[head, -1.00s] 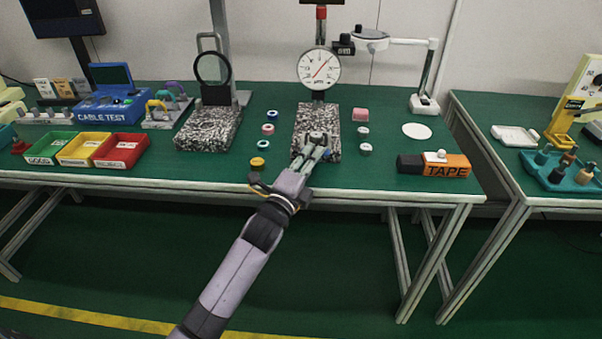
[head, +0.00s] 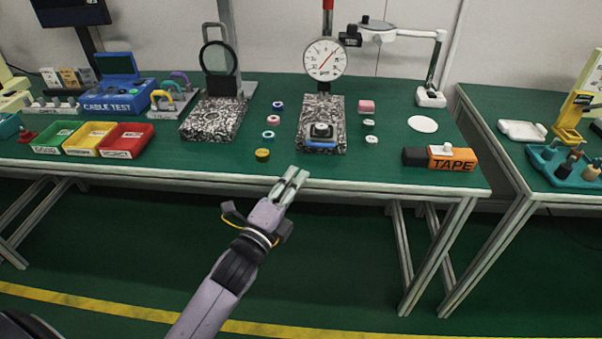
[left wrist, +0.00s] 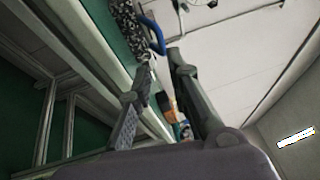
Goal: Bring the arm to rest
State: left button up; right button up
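My left gripper (head: 291,184) is in front of the table's front edge, apart from everything on the table. Its two fingers stand apart with nothing between them; they also show in the left wrist view (left wrist: 160,62). My left arm reaches up to it from the bottom of the head view. Beyond it, a dark and pale piece with a blue part (head: 322,132) rests on the speckled block under the dial gauge (head: 325,60). A blue loop (left wrist: 155,36) shows past the fingertips in the left wrist view. My right gripper is not in view.
The green table (head: 220,168) carries small coloured rings, a yellow round piece (head: 262,155), green, yellow and red bins (head: 122,141), and an orange TAPE box (head: 452,158). A second table stands at right. The floor before the tables is clear.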

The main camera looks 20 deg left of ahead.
pick_arm(q)
jog(key=s+f+n+g+y, duration=0.1)
jog(key=s+f+n+g, duration=0.3)
jog(key=f, duration=0.7)
jog(key=s+a+f+n+g+y, duration=0.1)
jog(key=s+f+n+g, duration=0.25)
jog(key=f, duration=0.85)
jog(key=s+f+n+g, duration=0.4)
jog(key=s+f+n, duration=0.1)
jog(key=f, duration=0.6)
jog(key=s+d+f+n+g, duration=0.1)
jog(key=s+f+n+g, duration=0.2)
jog(key=s+f, duration=0.4)
jog(key=s+d+f+n+g, duration=0.1)
jog(key=s+f+n+g, duration=0.3)
jog(key=s, duration=0.6)
jog(key=s+a+m+p, duration=0.1)
jog(key=s+a+p, duration=0.2)
jog(key=s+p, duration=1.3)
jog(key=shift+s+a+f, duration=0.2)
jog(key=shift+s+f, duration=0.25)
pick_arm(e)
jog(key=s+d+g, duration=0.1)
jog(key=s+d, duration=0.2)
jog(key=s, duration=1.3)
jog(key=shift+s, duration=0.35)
